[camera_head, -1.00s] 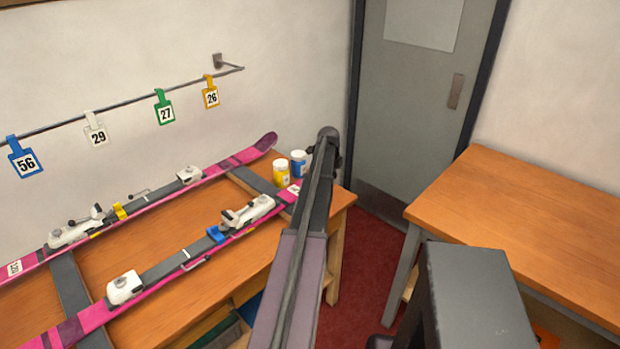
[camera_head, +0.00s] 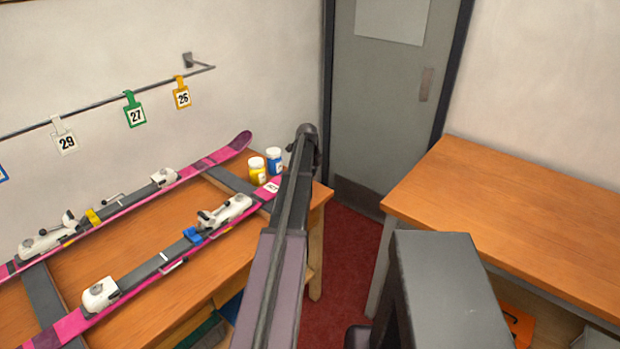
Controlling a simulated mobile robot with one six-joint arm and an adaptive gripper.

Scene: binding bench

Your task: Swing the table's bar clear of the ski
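Two pink-and-grey skis lie side by side on a wooden table (camera_head: 135,225). The far ski (camera_head: 228,150) and the near ski (camera_head: 75,322) each carry white bindings. Two flat dark grey strips cross the table under the skis, one at the left (camera_head: 42,300) and one near the right end (camera_head: 230,181). I cannot tell whether either is the table's swinging bar; no bar is clearly seen lying over a ski. My arm rises in front of the table's right end and hides part of the near ski's tip. My gripper does not show.
A yellow jar (camera_head: 257,170) and a blue jar (camera_head: 275,160) stand at the table's right end. Numbered tags hang from a wall rail (camera_head: 100,108). A second wooden table (camera_head: 510,220) stands at the right. Red floor (camera_head: 345,255) lies between the tables, before a grey door (camera_head: 375,120).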

